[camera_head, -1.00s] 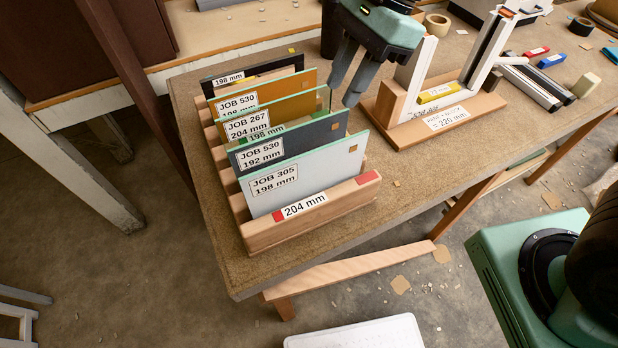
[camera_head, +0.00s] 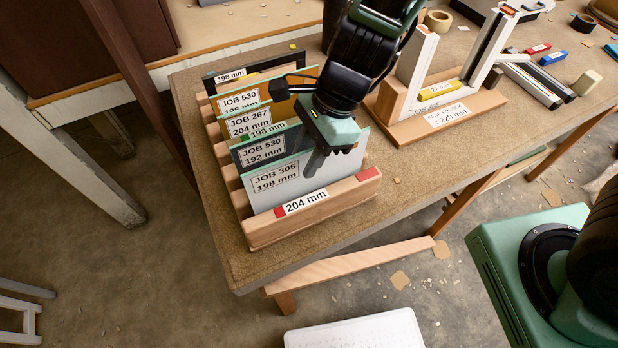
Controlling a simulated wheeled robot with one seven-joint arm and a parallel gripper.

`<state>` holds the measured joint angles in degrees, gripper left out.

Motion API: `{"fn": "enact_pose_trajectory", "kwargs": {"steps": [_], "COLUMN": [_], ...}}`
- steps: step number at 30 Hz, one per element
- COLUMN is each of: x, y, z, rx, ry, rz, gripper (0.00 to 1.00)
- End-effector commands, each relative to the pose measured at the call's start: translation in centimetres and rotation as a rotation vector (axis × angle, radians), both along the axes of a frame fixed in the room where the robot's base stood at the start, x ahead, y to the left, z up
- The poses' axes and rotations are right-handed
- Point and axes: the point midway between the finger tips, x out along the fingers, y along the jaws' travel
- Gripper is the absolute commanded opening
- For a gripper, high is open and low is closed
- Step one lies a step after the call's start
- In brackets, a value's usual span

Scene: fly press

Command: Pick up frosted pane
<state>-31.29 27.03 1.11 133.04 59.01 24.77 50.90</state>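The whitish, frosted-looking pane (camera_head: 288,198) stands upright in the front slot of a wooden rack (camera_head: 318,213). Its label reads JOB 305, 198 mm. My gripper (camera_head: 318,158) points down at the right part of this pane's top edge. One finger shows in front of the pane's face. The other finger is hidden, so I cannot tell whether the fingers touch the glass or how far apart they are.
Behind it stand a dark grey pane (camera_head: 255,150), a clear greenish pane labelled JOB 267, an amber pane (camera_head: 277,90) and a dark-framed one. A wooden stand (camera_head: 420,130) with white uprights is to the right. Bench space at the front right is clear.

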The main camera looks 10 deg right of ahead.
Motion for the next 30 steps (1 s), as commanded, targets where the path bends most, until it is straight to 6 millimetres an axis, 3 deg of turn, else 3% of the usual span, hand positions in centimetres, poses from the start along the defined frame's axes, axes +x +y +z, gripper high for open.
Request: {"fn": "enact_pose_trajectory", "kwargs": {"steps": [4,30], "x": [-0.11,-0.09], "y": [0.35,0.38], "z": [-1.07,-1.56], "rx": [0.0,0.0], "ry": [0.001,0.0], "rz": [-0.001,0.0], "gripper": [0.31,0.31]}}
